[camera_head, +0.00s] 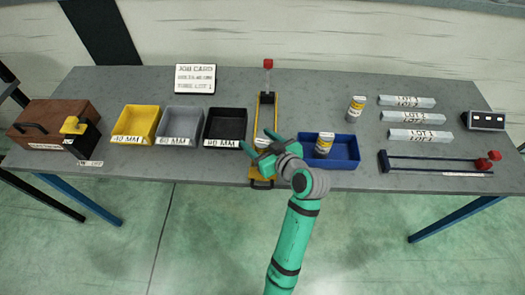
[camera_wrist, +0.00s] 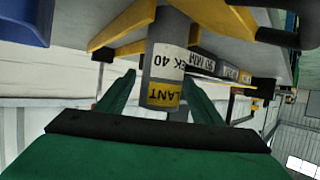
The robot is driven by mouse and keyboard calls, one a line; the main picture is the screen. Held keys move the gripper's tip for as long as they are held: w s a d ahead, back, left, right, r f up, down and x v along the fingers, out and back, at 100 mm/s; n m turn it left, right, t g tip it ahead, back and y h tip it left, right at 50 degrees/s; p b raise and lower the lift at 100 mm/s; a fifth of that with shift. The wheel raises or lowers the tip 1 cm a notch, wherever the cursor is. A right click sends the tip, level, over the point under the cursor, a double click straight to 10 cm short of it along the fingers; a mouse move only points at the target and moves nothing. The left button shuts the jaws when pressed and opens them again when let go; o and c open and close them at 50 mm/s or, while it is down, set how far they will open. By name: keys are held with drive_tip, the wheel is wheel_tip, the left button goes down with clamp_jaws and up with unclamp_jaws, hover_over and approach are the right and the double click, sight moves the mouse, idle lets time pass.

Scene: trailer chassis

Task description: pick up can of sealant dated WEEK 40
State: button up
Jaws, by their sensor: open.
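A grey can with a yellow and white label (camera_wrist: 166,62) appears upside down in the wrist view; its label reads "…EK 40" and "…LANT". My gripper (camera_wrist: 160,78) is open, with one green finger on each side of the can; I cannot tell whether they touch it. In the head view my gripper (camera_head: 257,140) is over the yellow-framed holder (camera_head: 261,182), and the can is mostly hidden there. A second can (camera_head: 323,145) stands in the blue tray (camera_head: 345,160). A third can (camera_head: 356,108) stands on the table behind that tray.
Yellow, grey and black bins (camera_head: 226,127) stand left of the holder on the grey table (camera_head: 330,85). A red-knobbed upright (camera_head: 268,66) rises at the holder's back. Labelled bars (camera_head: 407,101) and a red-ended clamp (camera_head: 440,167) lie to the right.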

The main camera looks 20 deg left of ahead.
drive_tip(key=shift+w+a+f, duration=0.25)
drive_tip(key=shift+w+a, duration=0.15)
drive_tip(key=shift+a, duration=0.1)
drive_tip(key=c, duration=1.3)
drive_tip(key=shift+r, duration=0.1)
